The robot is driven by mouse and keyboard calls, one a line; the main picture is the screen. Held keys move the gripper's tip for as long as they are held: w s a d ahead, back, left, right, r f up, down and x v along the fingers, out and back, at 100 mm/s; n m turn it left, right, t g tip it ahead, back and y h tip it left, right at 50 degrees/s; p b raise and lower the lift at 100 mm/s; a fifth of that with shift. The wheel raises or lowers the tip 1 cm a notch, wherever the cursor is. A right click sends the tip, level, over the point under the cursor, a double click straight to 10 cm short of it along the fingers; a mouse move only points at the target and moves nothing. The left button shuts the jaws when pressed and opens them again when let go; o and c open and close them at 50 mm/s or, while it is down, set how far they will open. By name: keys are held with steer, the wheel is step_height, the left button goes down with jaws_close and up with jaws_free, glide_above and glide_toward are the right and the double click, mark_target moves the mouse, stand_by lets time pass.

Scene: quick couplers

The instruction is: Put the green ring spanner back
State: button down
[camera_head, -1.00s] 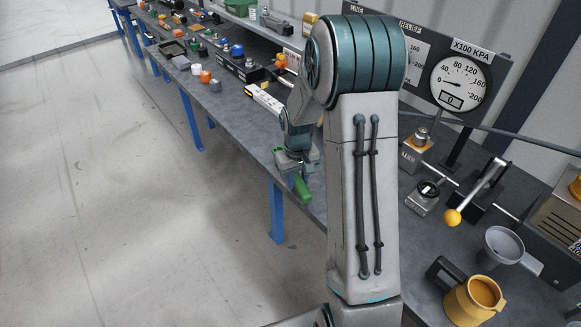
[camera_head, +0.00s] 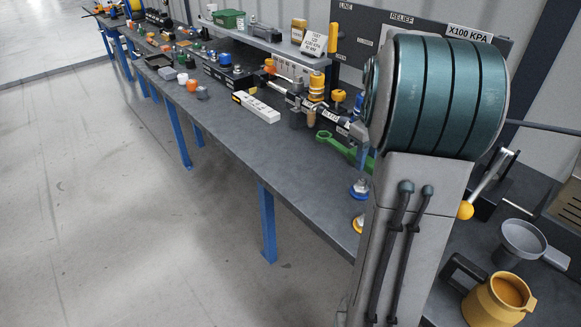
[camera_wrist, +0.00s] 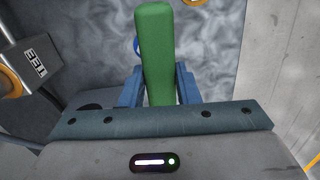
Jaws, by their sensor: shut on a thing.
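The green ring spanner (camera_head: 342,149) shows in the head view above the bench, its ring end pointing left and its other end hidden behind my arm. In the wrist view its green shaft (camera_wrist: 156,45) stands up between the two blue fingers of my gripper (camera_wrist: 158,84). The fingers are shut on the shaft, one on each side. My gripper is hidden behind my arm in the head view. I cannot tell whether the spanner touches the bench.
The workbench (camera_head: 215,120) runs away to the back left. A white-topped bar (camera_head: 257,107), a yellow-capped fitting (camera_head: 316,88) and a blue-and-yellow coupler (camera_head: 359,188) are near the spanner. A yellow jug (camera_head: 495,302) and grey funnel (camera_head: 522,240) stand at the right. A block marked TEE (camera_wrist: 35,70) is left of my gripper.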

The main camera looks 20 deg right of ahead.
glide_above(315, 195)
step_height(315, 195, down, 7)
steer(key=shift+w+a+f, duration=0.1)
steer(key=shift+w+a, duration=0.05)
steer(key=shift+d+f+p, duration=0.2)
steer(key=shift+f+p, duration=0.1)
steer(key=shift+f, duration=1.4)
steer(key=shift+f, duration=0.2)
steer(key=c, duration=1.1)
jaws_free()
